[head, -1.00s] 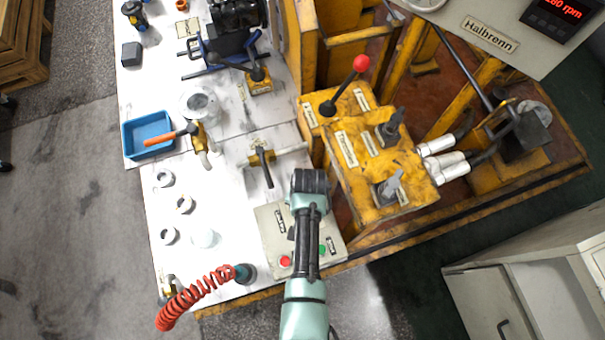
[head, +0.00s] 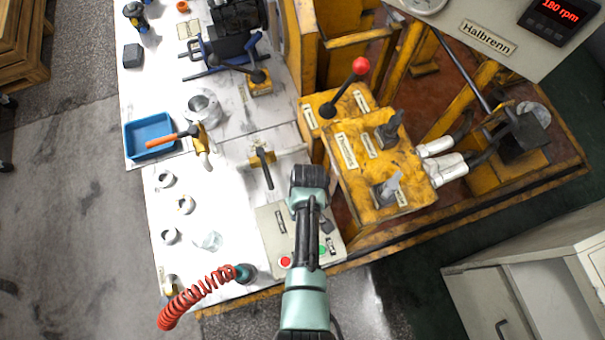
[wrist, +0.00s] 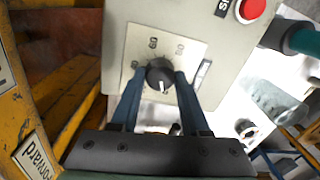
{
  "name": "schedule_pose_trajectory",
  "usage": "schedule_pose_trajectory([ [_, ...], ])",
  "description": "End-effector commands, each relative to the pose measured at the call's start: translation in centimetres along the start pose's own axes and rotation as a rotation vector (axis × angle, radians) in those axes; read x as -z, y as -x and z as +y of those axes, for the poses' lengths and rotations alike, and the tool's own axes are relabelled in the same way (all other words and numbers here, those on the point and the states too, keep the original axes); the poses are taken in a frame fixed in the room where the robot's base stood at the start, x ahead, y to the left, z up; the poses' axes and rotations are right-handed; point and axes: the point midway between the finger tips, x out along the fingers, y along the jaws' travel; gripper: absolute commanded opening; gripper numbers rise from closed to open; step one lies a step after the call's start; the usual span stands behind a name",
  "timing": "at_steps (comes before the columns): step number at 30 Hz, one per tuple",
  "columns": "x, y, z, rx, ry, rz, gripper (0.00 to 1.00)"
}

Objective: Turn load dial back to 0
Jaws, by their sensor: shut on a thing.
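The load dial (wrist: 160,74) is a round black knob on a pale plate with a printed scale, on the grey control box (wrist: 120,30). Its white pointer mark faces down in the wrist view; the scale numbers are too blurred to read surely. My gripper (wrist: 160,79) is shut on the dial, a blue finger on each side of it. In the head view the control box (head: 272,240) sits at the bench's front right corner; my arm hides the dial there. The speed display (head: 555,12) reads 180 rpm.
A red button (head: 285,262) and a green button (head: 322,250) are on the same box, close to my arm. A yellow valve block (head: 375,165) with levers stands to the right. A red coiled hose (head: 192,298) lies to the left.

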Motion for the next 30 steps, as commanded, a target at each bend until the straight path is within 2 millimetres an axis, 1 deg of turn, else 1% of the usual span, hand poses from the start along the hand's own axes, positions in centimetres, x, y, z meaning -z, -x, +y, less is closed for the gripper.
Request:
schedule_pose_trajectory([
  [4,-0.02,-0.01,-0.05,0.001,0.080,-0.005,0.00],
  [10,-0.01,-0.02,-0.06,0.001,0.146,-0.009,0.00],
  [27,-0.01,-0.03,-0.06,0.001,0.175,-0.011,0.00],
  [28,-0.01,-0.03,-0.07,0.001,0.175,-0.011,0.51],
  [30,-0.01,-0.03,-0.06,0.001,0.174,-0.010,0.64],
])
